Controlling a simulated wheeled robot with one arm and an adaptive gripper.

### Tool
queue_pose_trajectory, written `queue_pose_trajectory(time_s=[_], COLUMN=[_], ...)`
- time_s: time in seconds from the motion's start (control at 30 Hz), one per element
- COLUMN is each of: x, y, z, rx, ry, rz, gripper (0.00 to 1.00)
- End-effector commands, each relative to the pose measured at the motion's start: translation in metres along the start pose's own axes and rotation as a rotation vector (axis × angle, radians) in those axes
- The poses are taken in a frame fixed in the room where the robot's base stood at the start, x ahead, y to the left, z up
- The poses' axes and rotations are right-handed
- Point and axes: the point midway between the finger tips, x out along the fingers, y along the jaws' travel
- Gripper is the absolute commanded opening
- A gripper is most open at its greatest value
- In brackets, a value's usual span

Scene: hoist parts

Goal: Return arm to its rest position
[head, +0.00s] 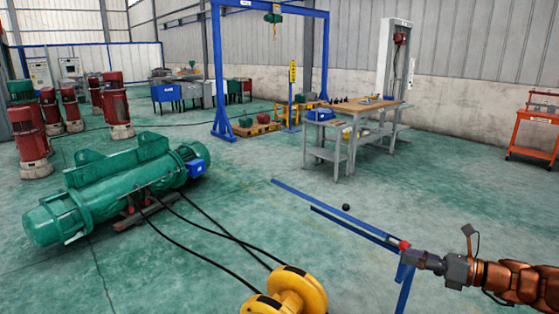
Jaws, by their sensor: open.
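My arm reaches in from the right edge of the head view, with bronze links and a dark grey end. My gripper (412,257) points left and is open. Its fingertips are small here, and I see nothing held between them. A small red part (404,245) shows right at the fingertips, above the end of a blue rail frame (345,215). I cannot tell whether the gripper touches either of them.
A yellow wheel (288,290) stands at the bottom centre. Dark cables run from it to a large green hoist (110,190) on the left. A workbench (365,112) stands behind. Green floor is open at right.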

Motion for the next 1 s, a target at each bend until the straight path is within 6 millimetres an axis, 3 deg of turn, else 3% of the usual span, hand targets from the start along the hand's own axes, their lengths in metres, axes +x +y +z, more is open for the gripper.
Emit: queue_pose_trajectory(time_s=[0.03,0.2,0.47,0.73,1.0], x=[0.019,0.065,0.097,0.089,0.049], y=[0.024,0.093,0.191,0.268,0.316], z=[0.003,-0.008,-0.043,-0.091,-0.136], rx=[-0.072,-0.309,-0.672,-1.034,-1.363], ry=[0.052,0.212,0.432,0.630,0.808], rz=[0.049,0.202,0.448,0.720,1.007], gripper=[0.57,0.57,0.57,0.57,0.57])
